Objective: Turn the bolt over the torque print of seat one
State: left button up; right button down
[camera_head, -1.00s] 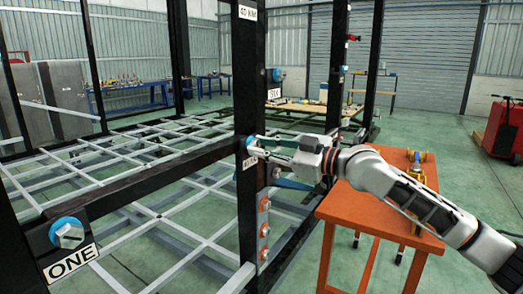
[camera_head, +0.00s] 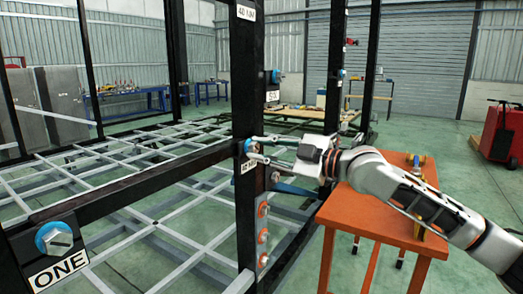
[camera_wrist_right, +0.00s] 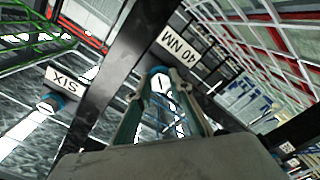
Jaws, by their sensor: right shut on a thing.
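The bolt (camera_wrist_right: 159,82), with a pale head and blue washer, sits in the black post. Seat one, marked by the ONE plate (camera_head: 59,272), has a large bolt with a blue washer (camera_head: 54,238) at the lower left. My left gripper is not in view.
Several orange-ringed bolts (camera_head: 263,236) line the post below. An orange table (camera_head: 375,225) stands under my right arm. A grey lattice frame (camera_head: 150,215) spreads left.

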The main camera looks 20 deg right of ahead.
jog(key=shift+r, duration=0.15)
jog(key=c, duration=2.1)
grip_release()
jog(key=shift+c, duration=0.2)
jog(key=o, duration=0.4)
jog(key=shift+w+a, duration=0.1)
jog(key=shift+w, duration=0.1)
jog(key=shift+c, duration=0.2)
jog(key=shift+s, duration=0.1)
jog(key=v, duration=1.2)
